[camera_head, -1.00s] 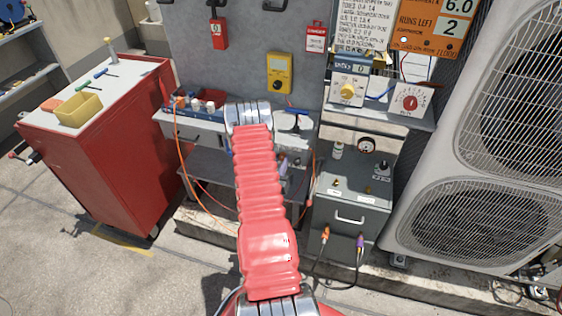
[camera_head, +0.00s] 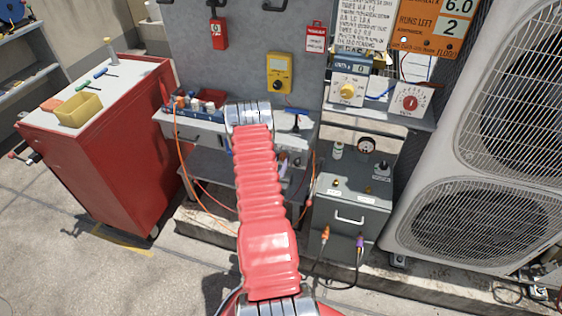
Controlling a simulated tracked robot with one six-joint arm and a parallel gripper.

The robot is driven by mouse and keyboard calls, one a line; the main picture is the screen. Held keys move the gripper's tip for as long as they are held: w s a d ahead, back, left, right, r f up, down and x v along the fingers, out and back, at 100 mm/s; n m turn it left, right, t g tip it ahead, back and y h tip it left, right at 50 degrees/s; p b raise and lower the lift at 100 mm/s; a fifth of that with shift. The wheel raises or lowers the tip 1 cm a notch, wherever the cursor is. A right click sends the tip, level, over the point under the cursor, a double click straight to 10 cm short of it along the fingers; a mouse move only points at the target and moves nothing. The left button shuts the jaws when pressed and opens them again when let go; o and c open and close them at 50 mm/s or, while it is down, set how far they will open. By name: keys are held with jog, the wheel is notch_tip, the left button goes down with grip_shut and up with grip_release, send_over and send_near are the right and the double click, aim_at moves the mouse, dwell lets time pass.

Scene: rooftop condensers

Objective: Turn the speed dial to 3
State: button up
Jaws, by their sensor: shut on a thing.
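Two dials stand on the shelf at the right of the bench. One has a yellow knob (camera_head: 347,91) on a white square plate, and the other has a red knob (camera_head: 410,102) on a white plate. Their markings are too small to read, so I cannot tell which is the speed dial or where either points. A small display (camera_head: 358,69) above the yellow knob seems to show 0. My red-sleeved arm rises through the middle of the picture to a metal joint. My gripper is hidden behind it, and no jaw is clearly visible. No gripper shows at either dial.
A grey box (camera_head: 349,205) with a gauge (camera_head: 366,145) stands below the dials. A large condenser unit (camera_head: 480,170) bounds the right side. A red cabinet (camera_head: 105,150) stands left. A yellow meter (camera_head: 280,72) hangs on the panel. Cables hang around the bench.

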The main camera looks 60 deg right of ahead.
jog(key=m, duration=0.6)
jog(key=shift+a+f, duration=0.15)
grip_shut()
jog(key=shift+m, duration=0.3)
jog(key=o, duration=1.1)
grip_release()
jog(key=shift+c, duration=0.2)
jog(key=s+a, duration=0.2)
jog(key=a, duration=1.1)
jog(key=shift+a, duration=0.25)
jog(key=shift+s, duration=0.1)
